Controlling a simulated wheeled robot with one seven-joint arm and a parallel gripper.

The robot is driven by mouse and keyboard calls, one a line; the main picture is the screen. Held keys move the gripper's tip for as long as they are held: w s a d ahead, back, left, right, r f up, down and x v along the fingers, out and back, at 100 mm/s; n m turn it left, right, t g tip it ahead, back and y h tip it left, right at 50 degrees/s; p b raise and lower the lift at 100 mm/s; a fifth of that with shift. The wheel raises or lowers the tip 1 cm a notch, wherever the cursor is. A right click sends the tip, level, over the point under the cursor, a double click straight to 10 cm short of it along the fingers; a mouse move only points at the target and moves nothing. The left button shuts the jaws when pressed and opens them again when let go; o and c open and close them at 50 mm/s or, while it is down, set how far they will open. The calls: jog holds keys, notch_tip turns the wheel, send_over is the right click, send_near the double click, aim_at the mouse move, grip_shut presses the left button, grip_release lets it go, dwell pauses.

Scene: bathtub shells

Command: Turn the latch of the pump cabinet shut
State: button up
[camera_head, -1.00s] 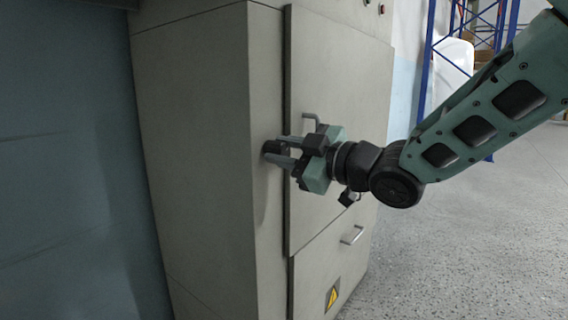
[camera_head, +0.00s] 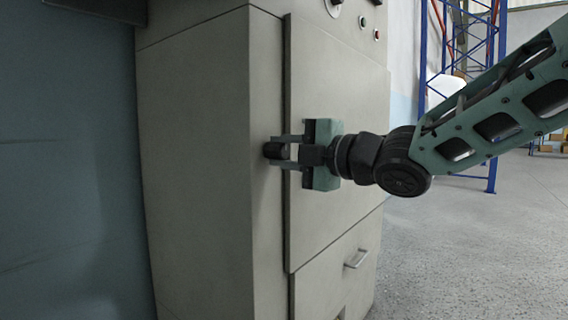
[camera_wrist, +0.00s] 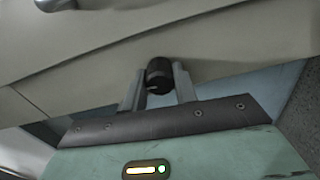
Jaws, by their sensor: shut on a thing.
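The pump cabinet (camera_head: 195,150) is a tall beige-grey box in the head view. Its raised upper door (camera_head: 340,75) lies flush in its place as far as I see. The latch (camera_head: 272,151) is a small black knob on the front frame, just left of the door's left edge. My gripper (camera_head: 283,151) reaches in from the right, its fingers above and below the latch, shut on it. In the wrist view the black latch (camera_wrist: 158,76) sits between the two grey fingers. The fingers partly cover the latch, so its exact angle is hard to tell.
A lower panel with a bar handle (camera_head: 356,258) is under the door. A dial (camera_head: 333,7) and small buttons (camera_head: 376,35) sit near the top. A blue rack (camera_head: 425,60) stands behind on the right. The grey floor (camera_head: 460,250) on the right is clear.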

jog(key=shift+f+n+b, duration=0.1)
jog(key=shift+n+b, duration=0.2)
jog(key=shift+n, duration=0.2)
jog(key=o, duration=1)
jog(key=shift+c, duration=0.2)
jog(key=shift+s+d, duration=0.1)
jog(key=shift+d, duration=0.05)
jog(key=p+v, duration=0.5)
jog(key=v, duration=1.2)
jog(key=shift+p, duration=0.4)
